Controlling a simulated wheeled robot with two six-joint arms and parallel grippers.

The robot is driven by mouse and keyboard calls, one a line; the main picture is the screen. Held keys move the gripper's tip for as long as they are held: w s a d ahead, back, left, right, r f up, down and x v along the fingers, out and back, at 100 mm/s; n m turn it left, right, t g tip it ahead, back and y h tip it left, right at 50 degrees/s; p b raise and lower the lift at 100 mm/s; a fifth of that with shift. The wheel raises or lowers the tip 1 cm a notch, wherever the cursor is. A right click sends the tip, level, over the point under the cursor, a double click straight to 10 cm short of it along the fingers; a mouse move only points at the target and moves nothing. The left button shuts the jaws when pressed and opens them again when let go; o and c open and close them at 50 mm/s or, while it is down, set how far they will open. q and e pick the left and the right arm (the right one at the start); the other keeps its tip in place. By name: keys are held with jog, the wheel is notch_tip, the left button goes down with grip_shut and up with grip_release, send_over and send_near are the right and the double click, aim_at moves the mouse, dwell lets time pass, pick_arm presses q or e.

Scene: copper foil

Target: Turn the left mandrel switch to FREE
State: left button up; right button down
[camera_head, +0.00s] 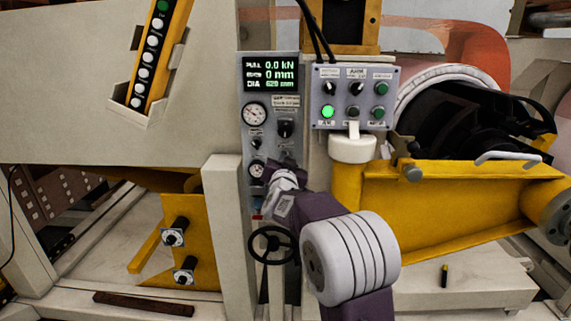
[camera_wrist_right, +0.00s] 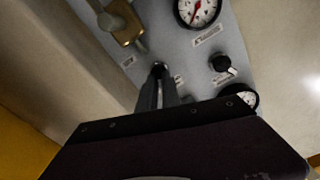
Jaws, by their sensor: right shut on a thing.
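A grey control panel (camera_head: 244,140) carries a lit display (camera_head: 271,74), gauges and switches. My right gripper (camera_head: 287,157) is at its right part, below a black switch (camera_head: 284,128). In the right wrist view my gripper (camera_wrist_right: 160,82) has its fingers close together, shut on a small dark switch knob (camera_wrist_right: 158,69) on the panel. The fingers cover most of the knob. Its label and setting cannot be read, so I cannot confirm that it is the left mandrel switch. The head view hides it behind my gripper. My left gripper is not in view.
Beside my fingers are a black knob (camera_wrist_right: 220,62), a gauge (camera_wrist_right: 197,10) and a brass fitting (camera_wrist_right: 125,28). A second switch box (camera_head: 345,102) with a green lamp stands at the upper right. A black handwheel (camera_head: 272,244) is below my gripper.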

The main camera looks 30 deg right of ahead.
jog(key=shift+f+m+b, duration=0.1)
jog(key=shift+m+b, duration=0.25)
jog(key=shift+m, duration=0.75)
jog(key=c, duration=1.5)
grip_release()
jog(key=shift+c, duration=0.2)
jog(key=v, duration=0.9)
jog(key=shift+p, duration=0.4)
